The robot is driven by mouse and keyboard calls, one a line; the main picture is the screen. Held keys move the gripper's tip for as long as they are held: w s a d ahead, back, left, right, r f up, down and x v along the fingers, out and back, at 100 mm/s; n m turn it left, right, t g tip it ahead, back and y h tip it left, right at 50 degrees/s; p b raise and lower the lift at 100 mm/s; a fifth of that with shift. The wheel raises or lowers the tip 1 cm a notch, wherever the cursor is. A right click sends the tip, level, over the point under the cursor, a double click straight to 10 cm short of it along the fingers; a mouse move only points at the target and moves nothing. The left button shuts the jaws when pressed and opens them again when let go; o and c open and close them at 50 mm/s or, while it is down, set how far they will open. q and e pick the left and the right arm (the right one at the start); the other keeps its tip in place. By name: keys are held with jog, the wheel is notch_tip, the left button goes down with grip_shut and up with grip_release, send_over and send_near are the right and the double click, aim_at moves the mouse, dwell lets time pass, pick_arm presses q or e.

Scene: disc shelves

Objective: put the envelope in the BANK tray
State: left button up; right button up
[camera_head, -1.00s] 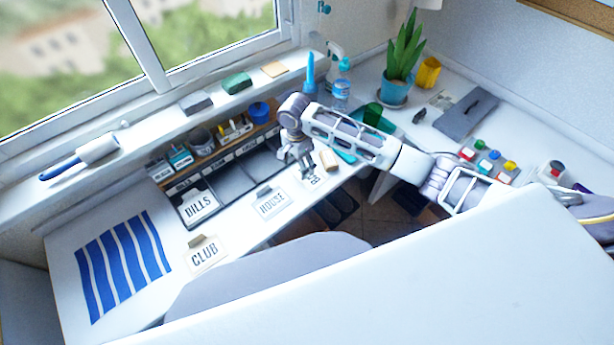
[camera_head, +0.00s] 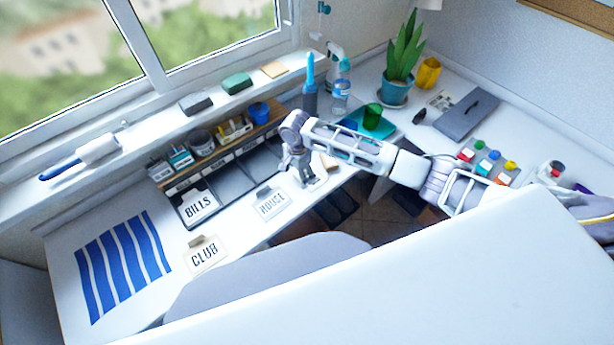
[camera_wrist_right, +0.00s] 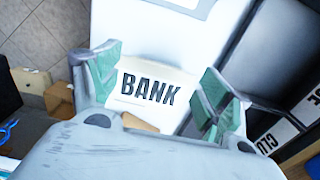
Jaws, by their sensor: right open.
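The BANK envelope (camera_wrist_right: 148,88) is a white piece with black lettering and a tan block at its edge, lying on the white desk. My right gripper (camera_wrist_right: 162,75) is open above it, with one finger on each side of the word; I cannot tell whether they touch it. In the head view my right gripper (camera_head: 306,178) points down at the desk's front edge and mostly hides the envelope. The row of dark trays (camera_head: 232,180) stands behind; its small labels are hard to read, and the BANK tray cannot be made out. My left gripper is not in view.
The BILLS envelope (camera_head: 199,205) lies in the leftmost tray. The HOUSE envelope (camera_head: 272,204) and CLUB envelope (camera_head: 205,254) lie on the desk in front. A small organiser shelf (camera_head: 220,147) stands behind the trays.

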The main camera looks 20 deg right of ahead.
aim_at(299, 180)
jog(key=shift+f, duration=1.6)
jog(key=shift+c, duration=0.3)
jog(key=c, duration=0.7)
